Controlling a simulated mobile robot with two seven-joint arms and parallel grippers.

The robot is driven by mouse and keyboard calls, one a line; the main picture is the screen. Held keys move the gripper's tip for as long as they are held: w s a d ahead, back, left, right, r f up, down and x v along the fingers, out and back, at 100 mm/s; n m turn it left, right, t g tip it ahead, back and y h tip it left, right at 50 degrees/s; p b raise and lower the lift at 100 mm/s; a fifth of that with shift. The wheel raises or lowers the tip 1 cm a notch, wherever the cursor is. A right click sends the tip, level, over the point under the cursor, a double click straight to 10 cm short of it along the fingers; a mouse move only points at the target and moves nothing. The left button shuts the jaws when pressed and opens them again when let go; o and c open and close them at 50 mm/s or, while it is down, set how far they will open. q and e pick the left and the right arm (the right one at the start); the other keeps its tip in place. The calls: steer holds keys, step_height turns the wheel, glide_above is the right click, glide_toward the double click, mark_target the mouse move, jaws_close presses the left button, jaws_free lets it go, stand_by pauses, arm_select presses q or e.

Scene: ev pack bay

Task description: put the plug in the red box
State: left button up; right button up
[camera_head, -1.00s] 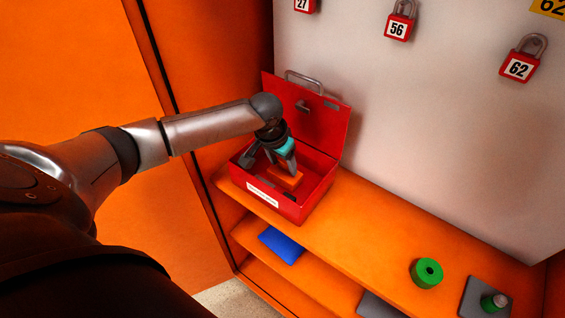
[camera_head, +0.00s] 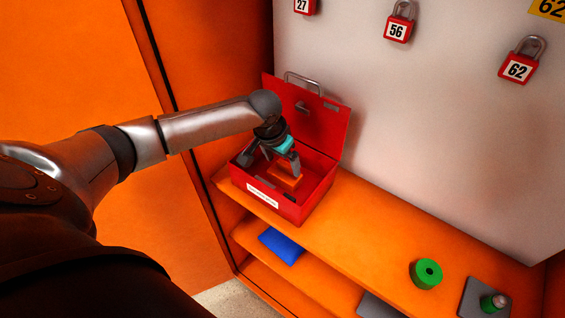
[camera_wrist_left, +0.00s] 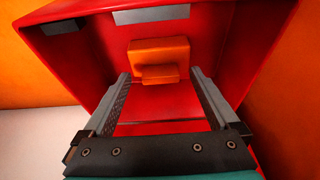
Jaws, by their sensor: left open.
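The orange plug (camera_head: 286,184) is inside the open red box (camera_head: 318,192) on the top shelf. The wrist view shows the plug (camera_wrist_left: 158,58) as an orange block with a smaller step, against the box's red interior (camera_wrist_left: 160,104). My left gripper (camera_head: 284,172) reaches down into the box over the plug, partly covering it in the head view. Its jaws (camera_wrist_left: 160,82) are spread, and the plug appears between and beyond the fingertips with gaps at both sides. My right gripper is not in view.
The box's raised lid (camera_head: 312,115) stands behind my gripper. Red padlocks (camera_head: 398,27) hang on the pale wall. A green ring (camera_head: 427,272) and a grey plate (camera_head: 473,300) are on the shelf at right. A blue item (camera_head: 281,246) lies on the lower shelf.

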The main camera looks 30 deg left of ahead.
arm_select(q)
steer(key=p+v, duration=0.1)
steer(key=v, duration=1)
steer(key=shift+p, duration=0.4)
stand_by(0.4)
